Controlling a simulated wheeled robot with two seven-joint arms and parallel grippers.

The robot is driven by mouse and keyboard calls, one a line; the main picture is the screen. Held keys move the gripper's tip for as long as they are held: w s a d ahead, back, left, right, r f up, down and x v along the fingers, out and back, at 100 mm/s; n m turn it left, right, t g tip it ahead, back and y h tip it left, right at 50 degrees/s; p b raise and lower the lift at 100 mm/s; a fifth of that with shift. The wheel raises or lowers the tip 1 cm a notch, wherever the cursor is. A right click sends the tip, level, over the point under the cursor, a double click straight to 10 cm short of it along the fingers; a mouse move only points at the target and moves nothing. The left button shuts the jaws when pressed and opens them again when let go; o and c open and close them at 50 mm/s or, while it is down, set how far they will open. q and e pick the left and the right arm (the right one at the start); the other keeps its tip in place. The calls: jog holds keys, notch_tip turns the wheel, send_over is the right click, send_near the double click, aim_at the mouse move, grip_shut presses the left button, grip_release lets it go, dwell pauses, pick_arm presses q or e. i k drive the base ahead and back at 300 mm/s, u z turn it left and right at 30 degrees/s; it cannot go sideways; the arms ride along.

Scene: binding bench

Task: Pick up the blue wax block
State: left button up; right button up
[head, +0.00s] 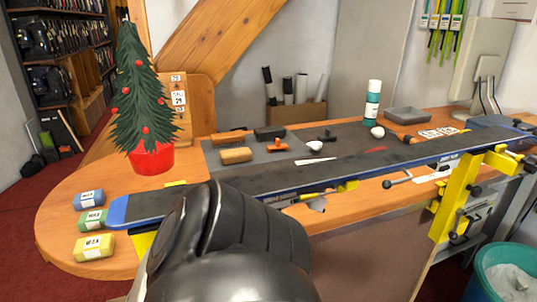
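The blue wax block (88,198) lies near the left end of the wooden bench, with a white label on its front. It is the farthest back of a row of wax blocks, behind a green one (92,219) and a yellow one (94,246). It sits just left of the ski's blue tip and appears apart from it. A large black part of my own arm fills the lower middle of the head view. I see no fingertips of either gripper, and nothing is seen touching the blue block.
A dark ski (330,166) lies lengthwise over the bench (60,218), held by a yellow vise (449,205) at right. A small Christmas tree in a red pot (152,158) stands behind the blocks. A grey mat (280,156) holds brushes and tools. A teal bin (492,277) is at lower right.

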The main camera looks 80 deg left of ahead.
aim_at(93, 198)
jog(key=k, duration=1.5)
jog(key=u, duration=0.25)
